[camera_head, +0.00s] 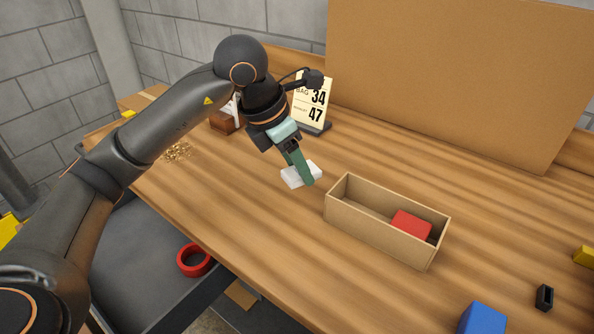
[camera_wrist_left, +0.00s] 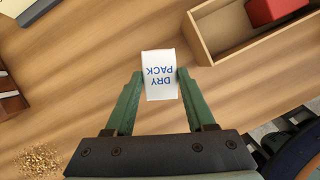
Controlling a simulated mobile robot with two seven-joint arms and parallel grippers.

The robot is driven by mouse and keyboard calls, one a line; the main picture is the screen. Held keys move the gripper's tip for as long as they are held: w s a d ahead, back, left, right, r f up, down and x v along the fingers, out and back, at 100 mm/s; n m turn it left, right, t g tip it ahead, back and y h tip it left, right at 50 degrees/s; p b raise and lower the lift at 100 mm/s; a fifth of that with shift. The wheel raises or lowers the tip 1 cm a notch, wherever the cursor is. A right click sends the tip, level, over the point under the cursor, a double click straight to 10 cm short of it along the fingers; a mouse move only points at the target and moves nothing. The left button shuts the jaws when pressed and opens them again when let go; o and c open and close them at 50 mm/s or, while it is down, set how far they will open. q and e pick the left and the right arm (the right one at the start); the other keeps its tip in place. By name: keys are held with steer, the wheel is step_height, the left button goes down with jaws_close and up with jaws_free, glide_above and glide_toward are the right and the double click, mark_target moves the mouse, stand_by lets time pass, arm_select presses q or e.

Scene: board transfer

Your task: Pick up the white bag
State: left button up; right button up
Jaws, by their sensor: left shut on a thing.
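The white bag (camera_wrist_left: 160,66) is small and boxy and carries the blue words "DRY PACK". In the head view the white bag (camera_head: 294,177) is at the middle of the wooden table, left of the open box, partly hidden by a finger. My left gripper (camera_head: 305,176) is shut on it from above. In the left wrist view the green fingertips of the left gripper (camera_wrist_left: 158,76) touch the bag on both sides. I cannot tell whether the bag is clear of the table. My right gripper is not in view.
An open cardboard box (camera_head: 371,238) holding a red block (camera_head: 411,224) stands just right of the bag. A sign reading 34 and 47 (camera_head: 313,102) stands behind. A blue block (camera_head: 483,319) and a black part (camera_head: 544,297) lie at the front right. A large brown panel (camera_head: 455,80) closes the back.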

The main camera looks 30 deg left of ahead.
arm_select(q)
steer(key=s+d+r, duration=0.2)
steer(key=s+r, duration=0.1)
steer(key=s, duration=0.2)
steer(key=s+d+r+p, duration=0.1)
steer(key=s+d+r, duration=0.2)
steer(key=s+r, duration=0.1)
steer(key=shift+s+d+r, duration=0.3)
steer(key=shift+s, duration=0.5)
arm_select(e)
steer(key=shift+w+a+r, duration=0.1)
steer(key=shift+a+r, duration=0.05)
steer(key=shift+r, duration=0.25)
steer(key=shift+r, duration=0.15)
